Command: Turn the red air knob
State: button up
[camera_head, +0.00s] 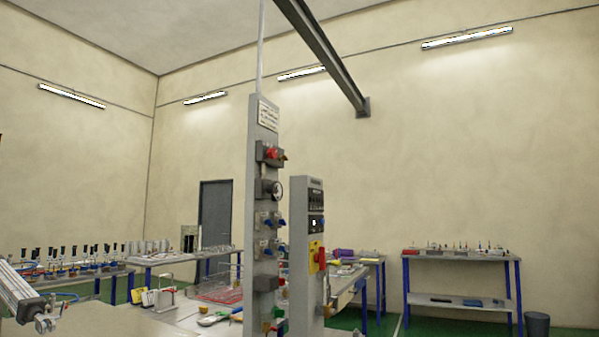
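A small red knob (271,153) sits on a dark block near the top of a tall grey column (262,112) at the middle of the view. It looks like the red air knob, and nothing covers its front. A larger red switch (321,258) on a yellow plate is on the shorter grey panel (298,200) just to the right. I cannot read the knob's setting at this size.
A round gauge (277,189) and several blue fittings (279,220) sit below the knob.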

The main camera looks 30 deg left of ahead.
aim_at(271, 152)
jog(key=u, duration=0.5)
jog(key=i, duration=1.95)
jog(key=u, duration=0.7)
